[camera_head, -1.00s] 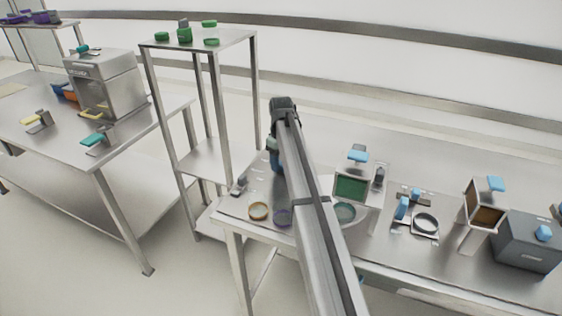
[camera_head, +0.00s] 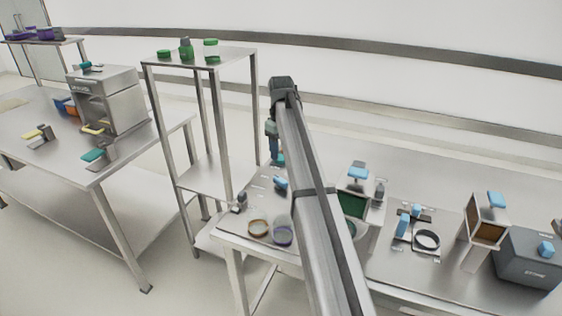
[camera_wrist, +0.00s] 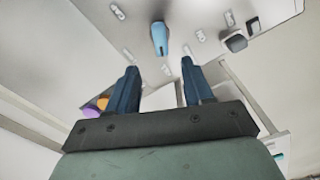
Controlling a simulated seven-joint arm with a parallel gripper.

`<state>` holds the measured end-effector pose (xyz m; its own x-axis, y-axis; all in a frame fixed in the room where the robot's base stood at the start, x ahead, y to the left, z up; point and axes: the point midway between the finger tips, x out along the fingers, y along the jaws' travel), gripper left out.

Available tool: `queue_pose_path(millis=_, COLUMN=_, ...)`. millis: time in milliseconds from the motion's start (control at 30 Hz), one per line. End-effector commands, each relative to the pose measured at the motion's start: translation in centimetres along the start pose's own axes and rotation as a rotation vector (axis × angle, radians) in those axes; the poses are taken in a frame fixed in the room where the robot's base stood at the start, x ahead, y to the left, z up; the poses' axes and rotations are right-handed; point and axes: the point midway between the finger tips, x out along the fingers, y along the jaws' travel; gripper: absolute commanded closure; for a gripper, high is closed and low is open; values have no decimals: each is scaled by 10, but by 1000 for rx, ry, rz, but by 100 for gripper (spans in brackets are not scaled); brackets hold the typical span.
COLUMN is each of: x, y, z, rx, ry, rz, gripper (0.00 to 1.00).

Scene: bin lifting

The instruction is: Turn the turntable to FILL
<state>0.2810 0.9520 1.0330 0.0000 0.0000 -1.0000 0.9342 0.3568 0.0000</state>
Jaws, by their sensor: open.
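A blue handle (camera_head: 281,183) stands on the metal top at the left end of the right-hand bench; I take it for the turntable's handle. In the wrist view the same blue handle (camera_wrist: 160,38) points from a pale metal surface with several small label plates around it.
A green-screened device (camera_head: 352,204), partly behind my arm, a round-dish station (camera_head: 427,240) and a grey box (camera_head: 528,259) stand rightward. A tall shelf (camera_head: 205,58) stands left.

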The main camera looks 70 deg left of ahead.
Motion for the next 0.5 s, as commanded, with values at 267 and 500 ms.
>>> queue_pose_path(millis=267, x=-21, y=0, z=0, rx=0, ry=0, rz=0, gripper=49)
queue_pose_path(millis=500, x=-22, y=0, z=0, rx=0, ry=0, rz=0, gripper=49)
